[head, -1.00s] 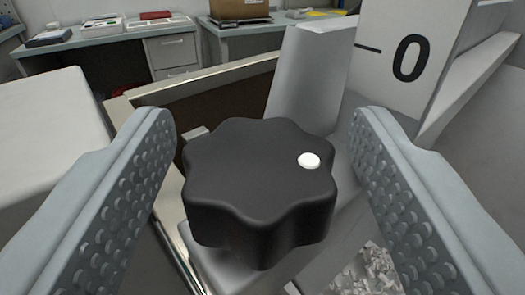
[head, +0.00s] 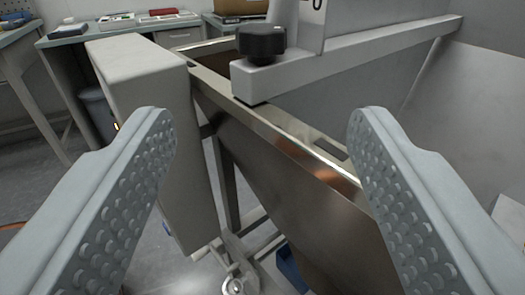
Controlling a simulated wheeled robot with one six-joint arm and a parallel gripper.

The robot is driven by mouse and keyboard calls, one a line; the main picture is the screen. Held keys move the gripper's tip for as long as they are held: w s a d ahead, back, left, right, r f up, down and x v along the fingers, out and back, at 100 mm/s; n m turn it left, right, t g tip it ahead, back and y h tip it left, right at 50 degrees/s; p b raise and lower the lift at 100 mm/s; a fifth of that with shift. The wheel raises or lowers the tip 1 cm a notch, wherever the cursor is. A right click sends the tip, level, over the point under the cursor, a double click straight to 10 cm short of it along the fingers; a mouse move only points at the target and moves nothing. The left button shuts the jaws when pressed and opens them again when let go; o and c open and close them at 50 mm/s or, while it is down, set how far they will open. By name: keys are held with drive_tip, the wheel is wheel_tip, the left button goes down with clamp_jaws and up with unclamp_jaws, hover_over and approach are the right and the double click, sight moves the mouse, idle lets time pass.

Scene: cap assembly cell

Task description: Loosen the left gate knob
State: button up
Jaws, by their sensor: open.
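The black gate knob (head: 262,41) sits on a light grey bracket (head: 262,77) at the top centre, above the rim of a metal hopper. My gripper (head: 262,130) is open and empty in the foreground. Its two dimpled fingers stand wide apart, and the knob is beyond and above them, not between them.
The metal hopper (head: 270,160) fills the middle, its rim running down to the right. A pale grey box housing (head: 150,110) stands at its left. A workbench (head: 120,31) is at the back. Open floor lies at left.

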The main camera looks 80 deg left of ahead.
drive_tip(key=shift+s+d, duration=0.1)
drive_tip(key=shift+d, duration=1.1)
